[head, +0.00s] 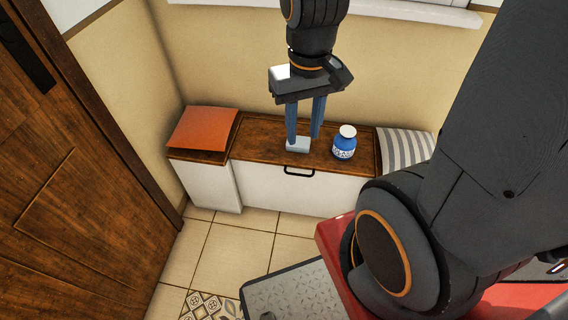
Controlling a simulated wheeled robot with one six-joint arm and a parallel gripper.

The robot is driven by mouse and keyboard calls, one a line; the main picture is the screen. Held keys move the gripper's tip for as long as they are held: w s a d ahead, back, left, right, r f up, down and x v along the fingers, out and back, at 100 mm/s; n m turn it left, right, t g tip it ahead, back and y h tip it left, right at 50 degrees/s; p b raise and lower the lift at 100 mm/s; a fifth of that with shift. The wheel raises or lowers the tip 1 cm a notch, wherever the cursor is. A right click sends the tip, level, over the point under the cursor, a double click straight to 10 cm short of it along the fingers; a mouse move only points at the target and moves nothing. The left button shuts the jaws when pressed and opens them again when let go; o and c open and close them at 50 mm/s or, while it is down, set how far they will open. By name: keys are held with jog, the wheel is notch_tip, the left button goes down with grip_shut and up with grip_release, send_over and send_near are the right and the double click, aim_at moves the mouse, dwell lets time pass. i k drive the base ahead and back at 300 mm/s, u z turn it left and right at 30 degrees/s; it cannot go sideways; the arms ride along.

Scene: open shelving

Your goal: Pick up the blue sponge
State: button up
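A small pale-blue block, which looks like the blue sponge (298,146), is at the front edge of the brown wooden bench top, left of the blue jar. My gripper (304,138) points down from above, with its two blue fingers spread apart. The fingertips are right at the block, one at its left part and one at its right side. I cannot tell whether they press on it or only stand around it. Whether the block rests on the bench is also unclear.
A blue jar with a white lid (345,142) stands close right of the gripper. A striped cushion (405,148) is at the bench's right end, an orange cushion (203,128) at its left. The white bench front has a black handle (299,172). A wooden door (85,190) is at left.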

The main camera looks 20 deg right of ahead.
aim_at(303, 143)
jog(key=u, duration=0.3)
jog(key=k, duration=0.75)
jog(key=u, duration=0.85)
jog(key=i, duration=0.7)
jog(key=z, duration=0.35)
jog(key=i, duration=0.55)
jog(key=z, duration=0.95)
jog(key=i, duration=0.3)
jog(key=z, duration=0.3)
